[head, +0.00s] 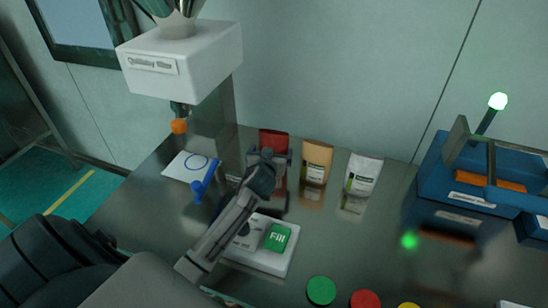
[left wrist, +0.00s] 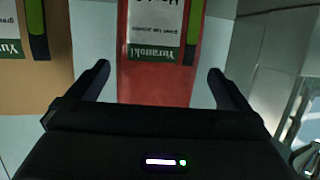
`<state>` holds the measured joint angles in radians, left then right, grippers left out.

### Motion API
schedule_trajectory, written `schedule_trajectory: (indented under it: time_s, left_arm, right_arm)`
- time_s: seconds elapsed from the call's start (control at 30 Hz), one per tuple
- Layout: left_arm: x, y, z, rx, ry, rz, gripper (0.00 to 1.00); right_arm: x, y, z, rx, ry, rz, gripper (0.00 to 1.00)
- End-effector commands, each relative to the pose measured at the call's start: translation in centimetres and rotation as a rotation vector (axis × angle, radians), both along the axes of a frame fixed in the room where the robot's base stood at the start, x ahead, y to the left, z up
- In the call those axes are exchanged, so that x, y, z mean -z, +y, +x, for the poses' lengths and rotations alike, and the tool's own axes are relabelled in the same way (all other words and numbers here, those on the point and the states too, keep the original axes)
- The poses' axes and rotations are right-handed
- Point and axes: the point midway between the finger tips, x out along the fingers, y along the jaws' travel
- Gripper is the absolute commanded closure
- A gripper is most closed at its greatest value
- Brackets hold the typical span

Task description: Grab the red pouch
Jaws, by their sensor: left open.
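The red pouch (head: 273,137) stands upright at the back of the metal table, left of the other pouches. My left gripper (head: 268,155) is in front of it and hides its lower part. In the left wrist view the red pouch (left wrist: 155,87), with a white and green label, lies between the two spread fingertips of my left gripper (left wrist: 158,68). The jaws are open, and I see no finger closed on the pouch. I cannot tell how deep the fingers reach around it. My right gripper is not in view.
An orange pouch (head: 316,152) and a white pouch (head: 364,173) stand to the right. A white scale (head: 275,258) with a green panel sits in front. A blue machine (head: 464,183) stands at right.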

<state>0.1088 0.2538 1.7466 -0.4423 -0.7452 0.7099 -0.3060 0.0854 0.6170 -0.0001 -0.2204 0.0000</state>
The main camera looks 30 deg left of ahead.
Motion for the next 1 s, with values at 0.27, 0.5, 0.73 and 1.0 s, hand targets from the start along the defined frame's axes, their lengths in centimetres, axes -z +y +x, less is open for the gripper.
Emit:
schedule_trajectory:
  time_s: [0.27,0.5,0.73,1.0]
  left_arm:
    - [0.8,1.0,2.9,-0.001,0.003,-0.001,0.0]
    - [1.6,1.7,4.4,0.0,0.001,0.0,0.0]
    - [1.7,1.7,4.4,0.0,0.001,0.0,0.02]
    - [1.6,1.7,4.4,0.0,0.0,0.0,0.51]
  right_arm:
    - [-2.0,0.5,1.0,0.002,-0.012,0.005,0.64]
    - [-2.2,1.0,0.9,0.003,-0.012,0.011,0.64]
    - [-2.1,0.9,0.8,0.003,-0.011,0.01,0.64]
    - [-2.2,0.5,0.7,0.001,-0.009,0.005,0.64]
